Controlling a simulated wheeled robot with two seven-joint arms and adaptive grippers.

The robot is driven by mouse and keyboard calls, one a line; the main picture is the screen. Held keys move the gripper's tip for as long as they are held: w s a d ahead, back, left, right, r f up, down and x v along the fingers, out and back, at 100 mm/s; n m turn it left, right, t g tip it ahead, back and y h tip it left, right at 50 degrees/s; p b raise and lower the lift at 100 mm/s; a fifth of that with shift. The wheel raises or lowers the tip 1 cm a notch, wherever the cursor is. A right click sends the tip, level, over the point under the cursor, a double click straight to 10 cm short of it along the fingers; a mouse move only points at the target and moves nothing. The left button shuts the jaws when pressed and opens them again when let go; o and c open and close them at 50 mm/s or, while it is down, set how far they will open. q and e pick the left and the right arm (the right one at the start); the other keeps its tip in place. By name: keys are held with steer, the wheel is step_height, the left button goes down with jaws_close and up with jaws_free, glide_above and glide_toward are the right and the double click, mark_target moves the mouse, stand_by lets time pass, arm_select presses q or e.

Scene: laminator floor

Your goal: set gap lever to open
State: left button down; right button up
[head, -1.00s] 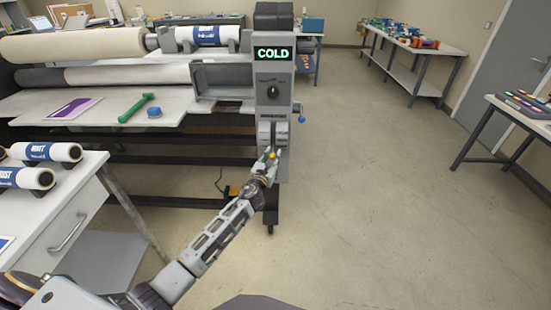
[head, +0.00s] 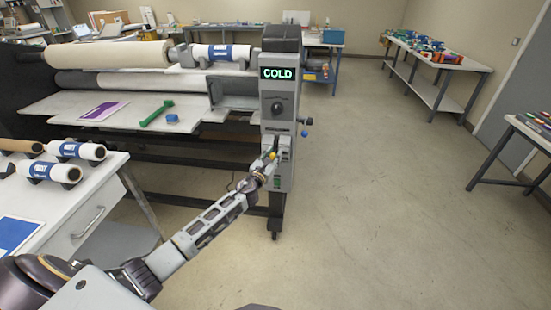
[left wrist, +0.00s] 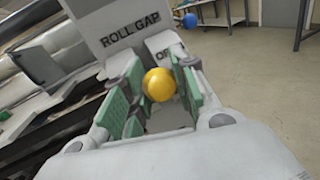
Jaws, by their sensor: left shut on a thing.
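The gap lever's yellow ball knob (head: 271,155) is at the lower front of the laminator's grey control column. My left gripper (head: 267,163) reaches it from the lower left and is shut on it. In the left wrist view the yellow knob (left wrist: 158,85) sits between the green-padded fingers (left wrist: 150,100). Behind it a grey plate (left wrist: 125,30) reads "ROLL GAP", and a label beginning "OP" is partly hidden by the finger. The lever's shaft is mostly hidden. My right gripper is not in view.
The column's display (head: 278,73) reads "COLD", above a black dial (head: 277,107). A blue ball knob (head: 306,133) sticks out on the right. A green tool (head: 156,113) lies on the feed table (head: 60,108). A roll cart (head: 105,175) stands at left.

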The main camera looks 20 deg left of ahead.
arm_select(q)
steer(key=shift+w+a+r, duration=0.1)
steer(key=shift+w+r, duration=0.15)
steer(key=shift+r, duration=0.7)
steer(key=shift+w+a+r+p, duration=0.1)
steer(key=shift+w+r+p, duration=0.25)
steer(key=shift+r+p, duration=0.4)
steer(key=shift+w+a+r+p, duration=0.2)
steer(key=shift+w+r+p, duration=0.5)
steer(key=shift+r+p, duration=0.1)
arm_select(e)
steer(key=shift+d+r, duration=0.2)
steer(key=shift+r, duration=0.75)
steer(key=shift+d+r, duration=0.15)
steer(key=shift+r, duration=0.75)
arm_select(q)
steer(key=c, duration=1.4)
jaws_free()
steer(key=shift+c, duration=0.2)
steer(key=o, duration=0.3)
steer(key=shift+f, duration=0.1)
steer(key=shift+o, duration=0.2)
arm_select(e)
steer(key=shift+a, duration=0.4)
arm_select(q)
steer(key=shift+f, duration=0.1)
